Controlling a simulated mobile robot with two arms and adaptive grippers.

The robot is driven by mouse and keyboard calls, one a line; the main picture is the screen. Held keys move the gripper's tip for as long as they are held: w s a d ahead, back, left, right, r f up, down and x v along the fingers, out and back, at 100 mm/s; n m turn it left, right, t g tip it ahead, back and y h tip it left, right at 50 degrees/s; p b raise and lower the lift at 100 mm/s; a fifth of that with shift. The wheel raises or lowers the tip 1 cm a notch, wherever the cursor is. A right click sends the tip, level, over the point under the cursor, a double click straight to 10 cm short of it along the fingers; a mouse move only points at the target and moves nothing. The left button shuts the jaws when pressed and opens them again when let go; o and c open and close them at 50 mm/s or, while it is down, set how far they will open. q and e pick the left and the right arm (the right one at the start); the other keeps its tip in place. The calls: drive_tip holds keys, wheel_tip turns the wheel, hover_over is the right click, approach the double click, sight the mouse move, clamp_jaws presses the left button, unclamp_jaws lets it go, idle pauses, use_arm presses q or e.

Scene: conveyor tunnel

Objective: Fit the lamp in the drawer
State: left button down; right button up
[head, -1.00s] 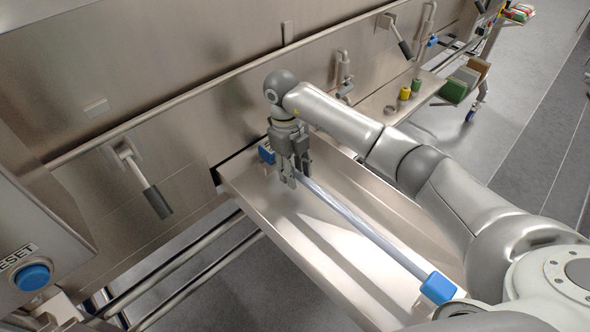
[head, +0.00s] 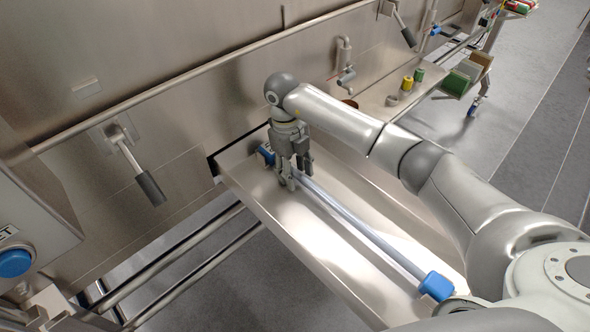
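The lamp is a long clear tube (head: 362,232) with a blue cap at each end, the near cap (head: 437,286) and the far cap (head: 265,154). It lies lengthwise in the pulled-out metal drawer (head: 290,237). My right gripper (head: 297,178) points down over the far part of the tube, just in front of the far cap. Its fingers look apart, one on either side of the tube; whether they touch it I cannot tell. The gripper hides a short stretch of the tube. My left gripper is not in view.
A lever with a dark grip (head: 150,188) sticks out of the metal wall left of the drawer. A long rail (head: 185,85) runs along the wall. A blue button (head: 14,263) is at the far left. A shelf with small cans (head: 407,83) stands beyond the drawer.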

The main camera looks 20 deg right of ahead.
drive_tip(key=shift+o, duration=0.9)
wheel_tip(320, 180, up, 12)
drive_tip(key=w, duration=0.2)
drive_tip(key=shift+a, duration=0.35)
drive_tip(key=shift+f, duration=0.1)
idle(0.5)
drive_tip(key=shift+d, duration=0.1)
